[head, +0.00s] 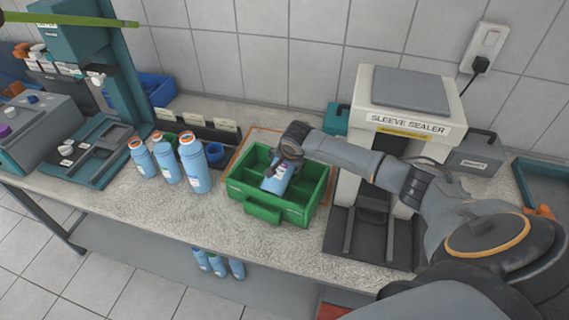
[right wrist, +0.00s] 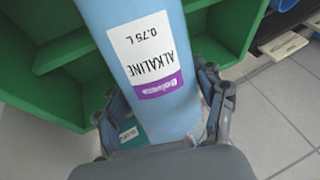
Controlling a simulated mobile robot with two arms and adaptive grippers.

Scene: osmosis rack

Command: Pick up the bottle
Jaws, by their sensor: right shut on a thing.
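A light blue bottle (head: 277,178) with a white and purple label sits tilted in the green crate (head: 264,212). In the right wrist view the bottle (right wrist: 184,20) fills the middle, its label reading "ALKALINE 0.75 L" upside down. My right gripper (right wrist: 160,102) is shut on the bottle, with a finger on each side of it. In the head view my right gripper (head: 285,165) is at the bottle, over the crate. The bottle's lower end is hidden in the crate. My left gripper is not in view.
Several blue bottles (head: 194,165) with orange-ringed tops stand left of the crate. The sleeve sealer (head: 405,110) stands close on the right. A small blue cup (head: 215,153) is behind the bottles. The counter in front of the crate is clear.

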